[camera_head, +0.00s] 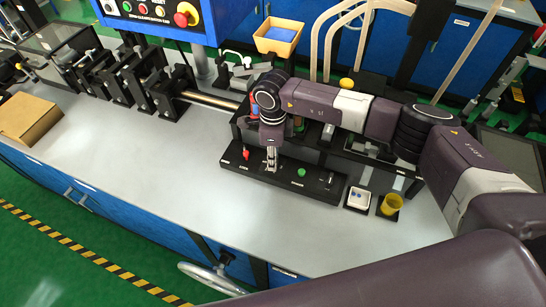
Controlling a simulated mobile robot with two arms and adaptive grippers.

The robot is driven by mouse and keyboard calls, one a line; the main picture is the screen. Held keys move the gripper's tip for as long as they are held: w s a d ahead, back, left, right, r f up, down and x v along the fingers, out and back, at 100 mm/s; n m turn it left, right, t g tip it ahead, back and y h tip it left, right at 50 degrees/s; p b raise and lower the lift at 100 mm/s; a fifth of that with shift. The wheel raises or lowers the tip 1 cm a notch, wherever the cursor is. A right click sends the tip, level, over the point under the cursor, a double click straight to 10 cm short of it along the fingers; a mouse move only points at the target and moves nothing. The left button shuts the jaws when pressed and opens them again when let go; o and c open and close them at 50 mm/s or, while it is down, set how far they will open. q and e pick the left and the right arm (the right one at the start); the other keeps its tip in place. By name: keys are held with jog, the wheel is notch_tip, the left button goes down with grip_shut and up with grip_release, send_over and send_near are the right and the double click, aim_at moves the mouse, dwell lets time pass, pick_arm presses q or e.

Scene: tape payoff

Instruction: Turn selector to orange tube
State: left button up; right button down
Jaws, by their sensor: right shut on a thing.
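A black control panel (317,187) lies on the bench with a small red-topped lever (245,154) at its left and a green button (301,173) to the right. My right gripper (271,165) points down at the panel between these two. Its fingers are shut on a small part there, which appears to be the selector; the fingers hide most of it, so its pointing direction cannot be told. The panel labels are too small to read. I cannot make out an orange tube. My left gripper is not in view.
An orange bin (278,37) is behind. Black brackets (145,85) and a cardboard box (28,118) are at left. The bench's front left is clear.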

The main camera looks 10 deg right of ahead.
jog(key=shift+f+n+b, duration=0.15)
jog(key=shift+n+b, duration=0.15)
jog(key=shift+b, duration=0.35)
jog(key=n+b, duration=0.8)
jog(key=b, duration=0.5)
jog(key=shift+f+n, duration=0.1)
jog(key=shift+n, duration=0.2)
pick_arm(q)
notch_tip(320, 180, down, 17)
jog(key=b, duration=0.2)
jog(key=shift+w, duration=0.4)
pick_arm(e)
jog(key=shift+r+n, duration=0.25)
jog(key=shift+n, duration=1.05)
pick_arm(q)
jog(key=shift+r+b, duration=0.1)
jog(key=shift+b, duration=0.2)
pick_arm(e)
jog(key=shift+r, duration=0.1)
jog(key=c, duration=1.7)
grip_release()
jog(key=shift+o, duration=0.2)
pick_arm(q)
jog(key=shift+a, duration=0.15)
pick_arm(e)
notch_tip(320, 180, up, 12)
